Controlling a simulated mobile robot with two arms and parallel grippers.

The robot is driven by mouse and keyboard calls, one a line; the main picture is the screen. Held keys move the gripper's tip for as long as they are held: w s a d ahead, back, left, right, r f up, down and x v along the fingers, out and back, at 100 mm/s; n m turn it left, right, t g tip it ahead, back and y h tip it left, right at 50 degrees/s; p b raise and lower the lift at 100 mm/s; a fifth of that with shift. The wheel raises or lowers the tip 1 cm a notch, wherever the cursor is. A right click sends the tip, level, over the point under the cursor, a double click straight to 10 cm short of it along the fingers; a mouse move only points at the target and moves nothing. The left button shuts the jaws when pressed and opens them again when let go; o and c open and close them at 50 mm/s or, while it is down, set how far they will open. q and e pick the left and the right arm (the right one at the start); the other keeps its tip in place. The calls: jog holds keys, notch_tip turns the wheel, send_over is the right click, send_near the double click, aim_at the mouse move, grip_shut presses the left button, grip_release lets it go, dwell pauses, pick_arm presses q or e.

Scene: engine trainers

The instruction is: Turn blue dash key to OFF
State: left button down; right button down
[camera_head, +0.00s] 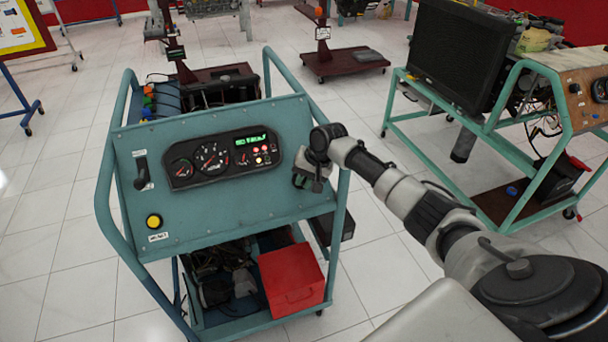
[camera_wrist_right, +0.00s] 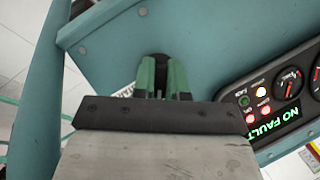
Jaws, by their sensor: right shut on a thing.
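The blue engine trainer's dash panel (camera_head: 215,215) stands ahead, with a gauge cluster (camera_head: 222,158) in its middle. My right gripper (camera_head: 303,183) is at the panel's right side. In the right wrist view its green fingers (camera_wrist_right: 162,75) point at the panel and are shut on the dash key. The key is mostly hidden between the fingers; a dark round part (camera_wrist_right: 159,59) shows just beyond their tips. The cluster is lit, with a green "NO FAULT" display (camera_wrist_right: 268,131) and red and orange lamps. My left gripper is out of view.
A black lever (camera_head: 141,170) and a yellow button (camera_head: 154,221) sit on the panel's left. A red box (camera_head: 291,280) stands on the lower shelf. A second trainer (camera_head: 440,150) with a radiator stands at the right. Tiled floor is clear between the trainers.

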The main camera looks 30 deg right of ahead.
jog(key=n+g+h+p, duration=0.1)
jog(key=n+h+p, duration=0.1)
jog(key=n+p, duration=0.1)
jog(key=shift+r, duration=0.15)
jog(key=shift+n+g+h+p, duration=0.3)
jog(key=shift+n+h+p, duration=0.35)
jog(key=shift+n, duration=0.55)
jog(key=c, duration=1.2)
grip_release()
jog(key=shift+o, duration=0.2)
notch_tip(320, 180, up, 10)
jog(key=s, duration=0.1)
jog(key=shift+s+a+r+b, duration=0.2)
jog(key=shift+s+a+b, duration=0.05)
jog(key=shift+s+b, duration=0.15)
